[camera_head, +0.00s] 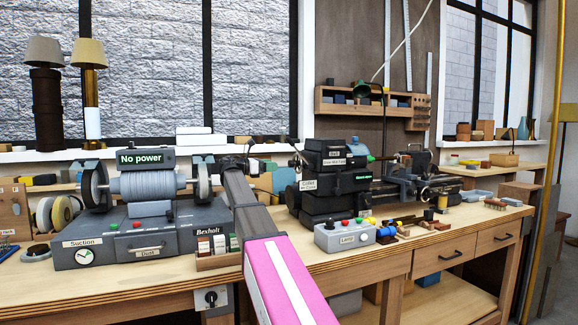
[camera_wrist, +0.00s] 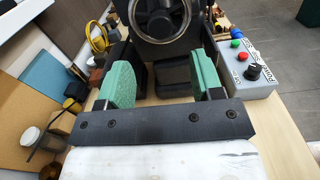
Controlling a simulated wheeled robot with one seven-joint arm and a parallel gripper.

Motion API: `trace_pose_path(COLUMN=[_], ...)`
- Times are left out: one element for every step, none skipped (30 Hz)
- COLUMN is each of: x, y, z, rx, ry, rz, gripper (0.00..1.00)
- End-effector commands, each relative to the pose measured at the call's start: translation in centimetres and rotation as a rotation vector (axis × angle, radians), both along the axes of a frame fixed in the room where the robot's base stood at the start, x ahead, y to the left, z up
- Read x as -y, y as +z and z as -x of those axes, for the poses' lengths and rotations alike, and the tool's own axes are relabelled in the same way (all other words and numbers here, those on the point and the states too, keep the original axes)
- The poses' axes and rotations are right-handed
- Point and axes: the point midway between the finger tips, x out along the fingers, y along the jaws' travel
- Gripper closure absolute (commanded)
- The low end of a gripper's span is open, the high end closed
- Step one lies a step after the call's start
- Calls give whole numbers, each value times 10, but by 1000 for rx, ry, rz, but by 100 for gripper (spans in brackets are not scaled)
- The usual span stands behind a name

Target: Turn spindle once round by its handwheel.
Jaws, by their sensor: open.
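The black spindle machine (camera_head: 325,180) stands on the bench in the middle of the head view, with small labels on its front. In the wrist view a round handwheel (camera_wrist: 161,36) with a bright rim shows at the top centre, its upper part cut off by the frame. My gripper (camera_wrist: 167,66) is open and empty. Its two green-padded fingers stand wide apart, below the wheel in the picture. I see no contact between the pads and the wheel. In the head view my arm reaches toward the machine's left side, and the fingers cannot be made out clearly.
A control box (camera_head: 344,238) with buttons and a knob sits before the machine; it also shows in the wrist view (camera_wrist: 246,66). A grinder (camera_head: 145,190) reading "No power" stands left of my arm. A lathe (camera_head: 425,180) stands right. The bench's front edge is mostly clear.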

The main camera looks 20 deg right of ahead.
Motion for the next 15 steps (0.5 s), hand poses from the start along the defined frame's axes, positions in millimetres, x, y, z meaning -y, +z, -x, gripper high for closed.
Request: trace_pose_path(x=[9,14,21,27,33,40,45,50,57,62,66,71,74,78,82], y=[0,0,0,0,0,0,0,0,0,0,0,0,0,0,0], z=[0,0,0,-1,-1,-1,-1,-2,-2,-2,-2,-3,-3,-3,-3], rx=[0,0,0,0,0,0,0,0,0,0,0,0,0,0,0], ry=[-2,-2,-2,-2,-2,-1,-2,-2,-2,-1,-1,-1,-1,-1,-1], rz=[0,0,-1,-1,-1,-1,-1,-1,-1,-1,0,0,0,0,0], gripper=[40,40,40,40,40,40,40,40,40,40,40,40,40,40,40])
